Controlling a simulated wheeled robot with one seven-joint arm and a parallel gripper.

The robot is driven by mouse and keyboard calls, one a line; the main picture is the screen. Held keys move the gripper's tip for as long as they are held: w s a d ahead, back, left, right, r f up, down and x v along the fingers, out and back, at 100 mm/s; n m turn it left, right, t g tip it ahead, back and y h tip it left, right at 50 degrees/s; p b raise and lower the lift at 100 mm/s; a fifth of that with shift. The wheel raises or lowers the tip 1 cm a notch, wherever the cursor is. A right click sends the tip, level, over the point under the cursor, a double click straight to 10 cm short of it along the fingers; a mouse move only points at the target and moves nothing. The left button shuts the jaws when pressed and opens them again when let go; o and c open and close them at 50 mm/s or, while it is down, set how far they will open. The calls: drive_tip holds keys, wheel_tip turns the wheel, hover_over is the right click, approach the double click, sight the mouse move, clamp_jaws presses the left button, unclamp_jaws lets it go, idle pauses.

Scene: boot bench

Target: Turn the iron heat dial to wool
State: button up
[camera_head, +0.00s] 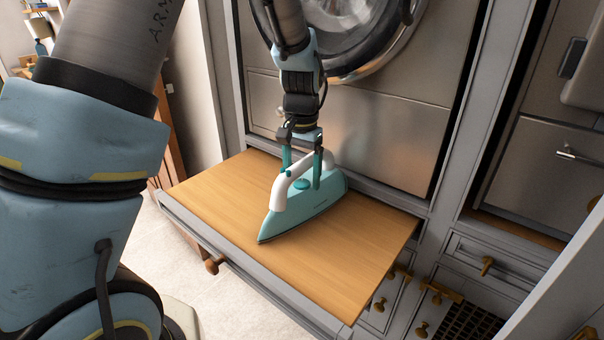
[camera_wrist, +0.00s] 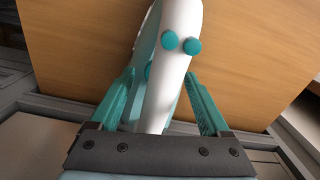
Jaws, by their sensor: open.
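The teal iron (camera_head: 312,203) rests on a wooden board, its pointed tip toward the lower left. Its white handle (camera_head: 288,181) arches over the body and also shows in the wrist view (camera_wrist: 172,85). A round teal dial (camera_head: 302,184) sits on the body beneath the handle; its markings are too small to read. In the wrist view two teal buttons (camera_wrist: 181,43) show on the handle, and the dial is mostly hidden behind it. My gripper (camera_head: 302,176) points down over the iron. Its teal fingers are open, one on each side of the handle (camera_wrist: 159,78).
The wooden board (camera_head: 215,200) is a pulled-out shelf with bare room left and right of the iron. A steel front with a round door (camera_head: 345,40) stands close behind my gripper. Drawers with brass knobs (camera_head: 421,331) are at the lower right.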

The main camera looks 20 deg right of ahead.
drive_tip(key=shift+c, duration=0.2)
clamp_jaws()
drive_tip(key=m, duration=0.4)
drive_tip(key=shift+m+p, duration=0.35)
drive_tip(key=shift+m, duration=0.05)
idle(0.3)
drive_tip(key=shift+o, duration=0.2)
unclamp_jaws()
wheel_tip(320, 180, up, 11)
drive_tip(key=shift+f+b, duration=0.1)
drive_tip(key=shift+b, duration=0.35)
